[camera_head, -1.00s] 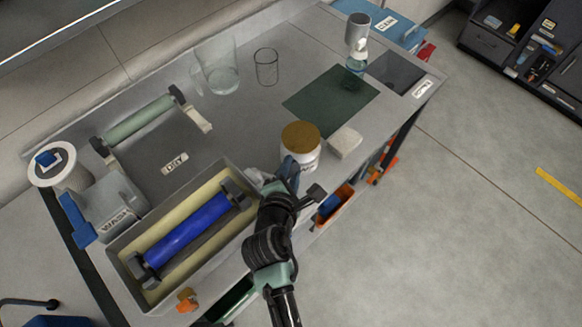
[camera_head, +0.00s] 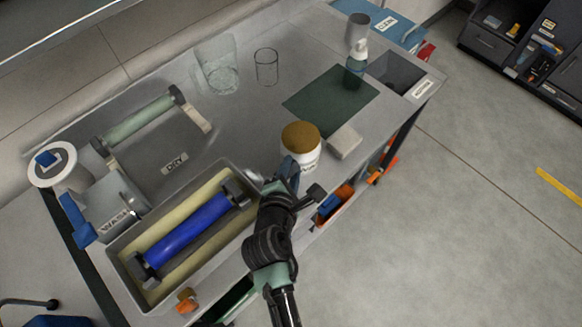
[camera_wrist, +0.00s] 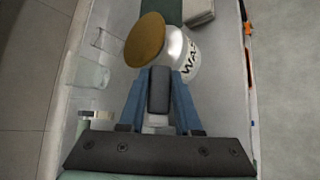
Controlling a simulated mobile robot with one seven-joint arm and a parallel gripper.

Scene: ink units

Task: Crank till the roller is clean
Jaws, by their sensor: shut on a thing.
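The roller (camera_head: 187,232) lies across a grey wash tray (camera_head: 118,256) with a pale yellow inside, in the head view. The visible side of the roller is strongly blue along its length, with dark grey holders at both ends. My gripper (camera_head: 290,168) is just right of the tray's far end. In the wrist view its blue fingers (camera_wrist: 159,98) are shut on a dark grey upright piece, apparently the crank handle (camera_wrist: 158,88). In the head view my gripper and arm hide most of the crank.
A white jar with a brown lid (camera_head: 301,134) stands close beyond my gripper. A pale block (camera_head: 345,142) lies beside it. A pale green roller (camera_head: 140,118) rests on the DRY stand behind the tray. Clear glasses (camera_head: 266,67) stand farther back. The green mat (camera_head: 330,100) is clear.

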